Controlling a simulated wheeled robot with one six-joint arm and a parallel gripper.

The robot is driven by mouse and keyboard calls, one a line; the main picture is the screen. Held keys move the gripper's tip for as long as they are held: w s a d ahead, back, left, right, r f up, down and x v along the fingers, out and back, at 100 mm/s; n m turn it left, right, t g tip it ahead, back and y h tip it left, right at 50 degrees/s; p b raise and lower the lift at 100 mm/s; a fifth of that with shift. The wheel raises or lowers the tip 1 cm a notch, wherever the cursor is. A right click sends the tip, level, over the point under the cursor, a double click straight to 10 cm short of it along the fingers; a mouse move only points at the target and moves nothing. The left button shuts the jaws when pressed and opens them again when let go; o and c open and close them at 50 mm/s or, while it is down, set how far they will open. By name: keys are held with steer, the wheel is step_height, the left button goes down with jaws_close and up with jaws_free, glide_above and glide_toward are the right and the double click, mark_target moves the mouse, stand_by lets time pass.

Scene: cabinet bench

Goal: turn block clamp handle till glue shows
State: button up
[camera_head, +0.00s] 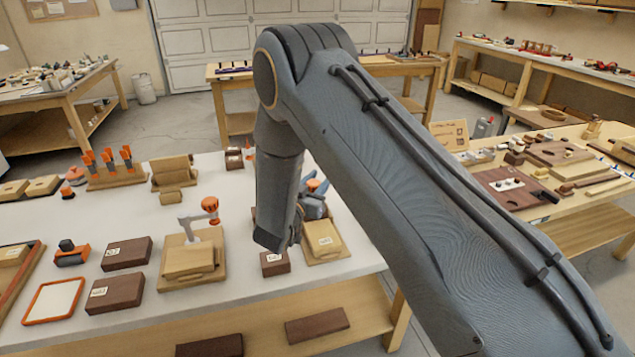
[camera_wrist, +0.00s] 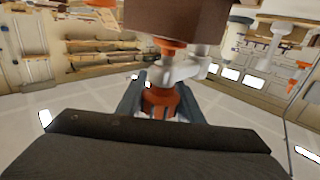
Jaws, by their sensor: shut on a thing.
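In the wrist view my gripper (camera_wrist: 160,98) is shut on an orange clamp handle (camera_wrist: 162,103), with one dark finger on each side of it. A pale grey clamp arm (camera_wrist: 188,70) and a brown block (camera_wrist: 180,16) show beyond the handle. In the head view my gripper (camera_head: 314,196) is partly hidden behind my arm, above a wooden clamp board with a labelled block (camera_head: 324,240). A bit of orange shows at the fingers there. The glue joint is hidden or too small to make out.
A second clamp with an orange knob (camera_head: 209,204) stands left on its own wooden board (camera_head: 190,268). Dark labelled blocks (camera_head: 126,253) lie left of it. A small dark block (camera_head: 274,263) lies close below my gripper. Bare white bench top (camera_head: 235,200) shows between the pieces.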

mark_target(314, 187)
steer(key=m+g+h+b, duration=0.1)
steer(key=h, duration=0.1)
steer(key=m+g+h+b, duration=0.1)
steer(key=shift+s+d+m+h, duration=0.15)
steer(key=shift+d+m+h, duration=0.15)
steer(key=shift+m+h, duration=0.1)
steer(key=shift+s+d+m+g+h+b, duration=0.1)
steer(key=shift+m+g+h+b, duration=0.2)
steer(key=shift+m+g+h, duration=0.15)
steer(key=shift+s+d+m+g+h+b, duration=0.1)
steer(key=shift+m+g+h+b, duration=0.2)
steer(key=shift+g, duration=0.25)
steer(key=o, duration=1.1)
steer(key=shift+c, duration=0.2)
steer(key=shift+s, duration=0.1)
steer(key=b+v, duration=0.2)
steer(key=v, duration=0.5)
steer(key=shift+s+a, duration=0.2)
steer(key=shift+a, duration=0.15)
